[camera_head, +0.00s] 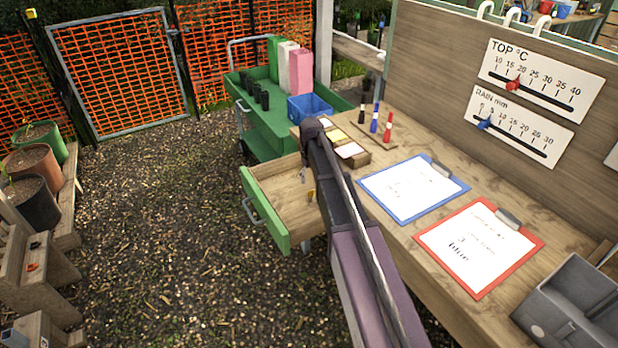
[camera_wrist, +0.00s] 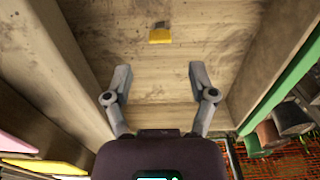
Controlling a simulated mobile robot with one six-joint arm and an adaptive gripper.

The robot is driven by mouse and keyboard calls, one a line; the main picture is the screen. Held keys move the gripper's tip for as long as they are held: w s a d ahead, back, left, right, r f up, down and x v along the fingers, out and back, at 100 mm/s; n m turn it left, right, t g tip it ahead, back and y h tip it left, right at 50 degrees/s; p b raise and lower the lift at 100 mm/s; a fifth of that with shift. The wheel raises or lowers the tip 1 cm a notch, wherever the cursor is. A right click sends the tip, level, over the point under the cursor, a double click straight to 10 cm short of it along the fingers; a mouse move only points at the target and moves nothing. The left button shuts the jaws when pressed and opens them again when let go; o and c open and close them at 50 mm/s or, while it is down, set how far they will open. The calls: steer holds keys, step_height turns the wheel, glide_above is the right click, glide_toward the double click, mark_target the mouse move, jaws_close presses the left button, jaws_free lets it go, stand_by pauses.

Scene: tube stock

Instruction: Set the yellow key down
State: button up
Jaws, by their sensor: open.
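The yellow key (camera_wrist: 160,36) lies on the bare wooden floor of the open drawer (camera_wrist: 150,70), ahead of my fingertips in the wrist view. In the head view the yellow key (camera_head: 311,196) shows as a small yellow spot inside the drawer (camera_head: 265,222), which has a green front. My gripper (camera_wrist: 157,78) is open and empty above the drawer, its two fingers apart and not touching the key.
The workbench (camera_head: 400,238) holds a blue clipboard (camera_head: 412,190), a red clipboard (camera_head: 478,246), several markers and a grey tray (camera_head: 575,305). A green cart (camera_head: 262,128) with a blue bin (camera_head: 310,108) stands behind. Gravel ground left of the drawer is clear.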

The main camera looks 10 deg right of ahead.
steer(key=shift+r+p, duration=2.35)
steer(key=shift+r, duration=0.35)
steer(key=shift+s, duration=0.15)
steer(key=s+a+m, duration=0.1)
steer(key=s+m, duration=0.2)
steer(key=s, duration=2.3)
steer(key=shift+m, duration=0.3)
steer(key=shift+a, duration=0.1)
